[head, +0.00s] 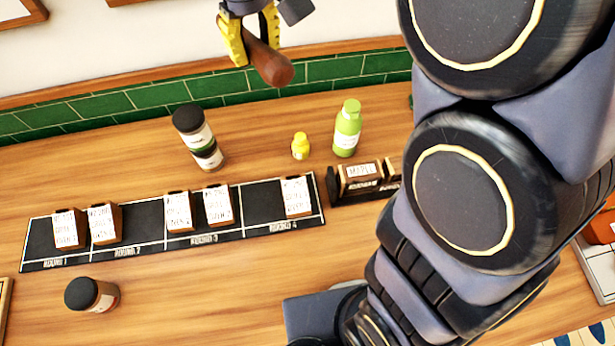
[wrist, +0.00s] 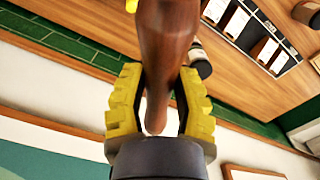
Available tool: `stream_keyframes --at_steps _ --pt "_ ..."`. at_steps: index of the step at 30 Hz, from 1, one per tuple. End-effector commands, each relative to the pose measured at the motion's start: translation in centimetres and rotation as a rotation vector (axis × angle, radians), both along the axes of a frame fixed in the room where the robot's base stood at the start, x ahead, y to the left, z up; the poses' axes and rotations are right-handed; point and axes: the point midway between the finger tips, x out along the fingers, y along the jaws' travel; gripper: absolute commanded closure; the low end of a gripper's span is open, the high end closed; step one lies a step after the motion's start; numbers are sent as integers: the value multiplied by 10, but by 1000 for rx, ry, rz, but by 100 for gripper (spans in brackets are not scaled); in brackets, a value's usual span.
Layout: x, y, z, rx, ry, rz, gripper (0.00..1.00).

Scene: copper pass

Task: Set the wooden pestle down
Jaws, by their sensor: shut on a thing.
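The wooden pestle (head: 269,64) is reddish brown, with a rounded thick end that points down and to the right in the head view. My gripper (head: 250,42) has yellow fingers and is shut on the pestle, holding it in the air above the back of the counter. In the wrist view the pestle (wrist: 165,50) runs between the two yellow fingers of my gripper (wrist: 160,105). Its thick end extends past the top edge of that view.
A black mat (head: 140,216) with several small labelled boxes lies on the wooden counter (head: 180,285). A dark lidded jar (head: 92,295) stands in front. The counter's back left is clear.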

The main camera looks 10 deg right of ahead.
Motion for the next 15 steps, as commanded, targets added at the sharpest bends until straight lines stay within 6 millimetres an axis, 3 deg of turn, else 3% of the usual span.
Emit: stream_keyframes --at_steps 1,6,15 --pt "-14 18 2 3 -2 86 100" --pt "-64 63 1 7 1 376 100" --pt "-138 106 -2 8 1 792 100"
